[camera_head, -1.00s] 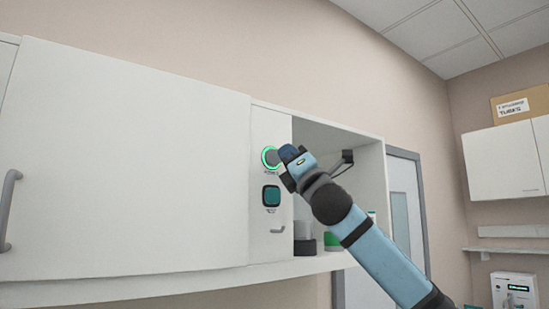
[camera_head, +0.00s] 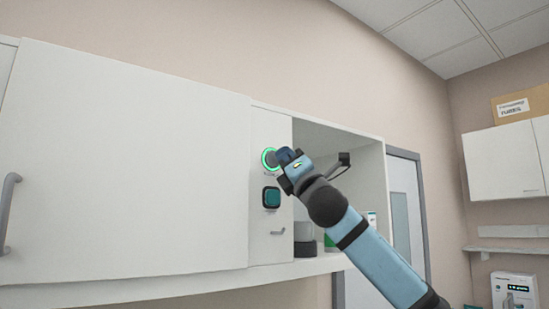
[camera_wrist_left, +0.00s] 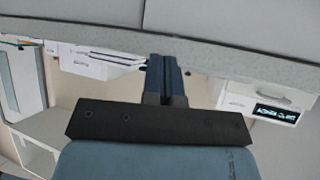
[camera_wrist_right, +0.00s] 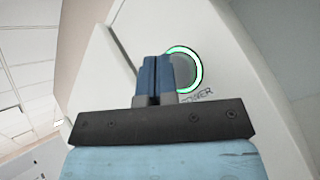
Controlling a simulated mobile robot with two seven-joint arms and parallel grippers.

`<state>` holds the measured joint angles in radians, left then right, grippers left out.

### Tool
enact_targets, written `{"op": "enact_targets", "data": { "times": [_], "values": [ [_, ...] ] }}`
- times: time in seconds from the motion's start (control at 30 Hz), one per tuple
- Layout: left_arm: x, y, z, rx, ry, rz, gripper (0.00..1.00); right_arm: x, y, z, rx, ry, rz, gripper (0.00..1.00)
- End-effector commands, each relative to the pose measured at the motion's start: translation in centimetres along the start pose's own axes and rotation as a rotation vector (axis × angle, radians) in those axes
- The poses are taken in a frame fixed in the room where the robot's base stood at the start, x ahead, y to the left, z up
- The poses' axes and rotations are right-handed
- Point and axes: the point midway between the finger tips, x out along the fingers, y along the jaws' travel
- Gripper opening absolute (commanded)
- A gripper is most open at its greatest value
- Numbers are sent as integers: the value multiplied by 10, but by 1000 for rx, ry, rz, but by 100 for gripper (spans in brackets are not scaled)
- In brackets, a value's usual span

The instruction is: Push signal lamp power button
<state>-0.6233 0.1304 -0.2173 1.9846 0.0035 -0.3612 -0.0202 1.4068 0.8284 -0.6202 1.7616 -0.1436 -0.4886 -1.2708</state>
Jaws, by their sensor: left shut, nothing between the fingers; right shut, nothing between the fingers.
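The power button (camera_head: 268,157) is a round grey button with a lit green ring, on the narrow panel of the white wall cabinet. In the right wrist view the button (camera_wrist_right: 184,70) shows behind the fingertips, with lettering ending in "WER" below it. My right gripper (camera_head: 284,156) is shut and empty, its tips at the right part of the button. I cannot tell whether they touch it. In the right wrist view the shut fingers (camera_wrist_right: 155,76) cover the button's left part. My left gripper (camera_wrist_left: 163,75) is shut and empty, away from the button.
A square teal button (camera_head: 271,197) sits below the round one, with a small handle (camera_head: 279,231) lower down. An open shelf right of the panel holds several containers. A large white cabinet door (camera_head: 120,160) fills the left.

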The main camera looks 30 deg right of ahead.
Motion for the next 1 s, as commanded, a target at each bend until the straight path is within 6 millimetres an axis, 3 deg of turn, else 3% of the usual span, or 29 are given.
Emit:
{"op": "enact_targets", "data": {
  "times": [1.0],
  "values": [
    [-2, 0, -3, 0, 1, 0, 0, 6, -4, -4, 0, -1, 0, 0]
  ]
}}
